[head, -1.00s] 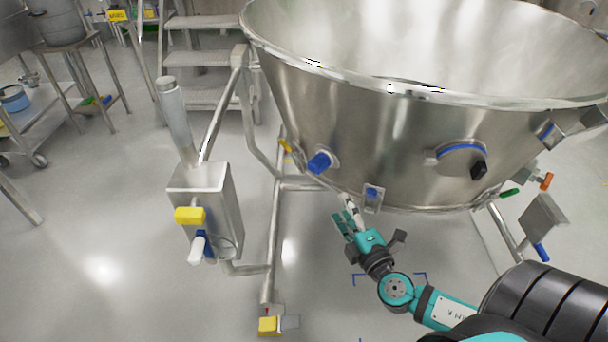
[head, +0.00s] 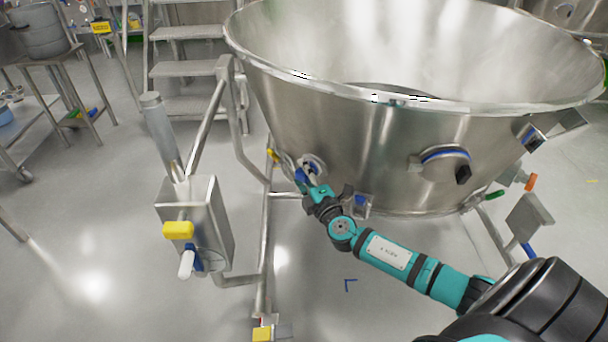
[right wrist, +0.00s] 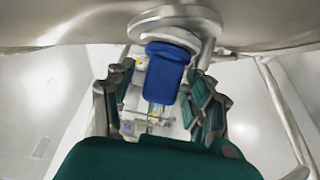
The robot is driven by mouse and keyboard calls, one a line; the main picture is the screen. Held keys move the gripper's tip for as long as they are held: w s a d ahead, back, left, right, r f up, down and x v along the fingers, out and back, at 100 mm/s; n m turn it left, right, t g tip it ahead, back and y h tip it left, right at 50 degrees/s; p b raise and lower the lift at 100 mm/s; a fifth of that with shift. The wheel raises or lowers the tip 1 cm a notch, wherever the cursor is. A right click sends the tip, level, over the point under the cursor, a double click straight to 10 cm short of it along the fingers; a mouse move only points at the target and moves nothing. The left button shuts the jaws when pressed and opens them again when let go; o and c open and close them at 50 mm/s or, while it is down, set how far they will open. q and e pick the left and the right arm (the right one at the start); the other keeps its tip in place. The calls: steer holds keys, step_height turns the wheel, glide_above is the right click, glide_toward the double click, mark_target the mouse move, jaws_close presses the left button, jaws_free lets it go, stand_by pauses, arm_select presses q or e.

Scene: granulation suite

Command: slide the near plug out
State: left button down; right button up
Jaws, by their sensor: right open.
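The near plug (right wrist: 165,75) is a blue block seated in a round steel port on the side of the large steel bowl (head: 370,150). In the head view the plug (head: 301,175) is mostly covered by my right gripper (head: 307,178). In the right wrist view my right gripper (right wrist: 160,100) is open, with one finger on each side of the plug. The fingers look apart from the plug, though contact on the left side is hard to tell. My left gripper is not in view.
A steel box with a yellow knob (head: 178,230) stands left of the bowl. A steel frame leg (head: 265,250) runs down beside it. A second blue fitting (head: 361,203) sits low on the bowl, right of my gripper. Steps (head: 185,70) stand behind.

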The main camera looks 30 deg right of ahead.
steer(key=shift+w, duration=0.15)
jaws_close()
stand_by(0.4)
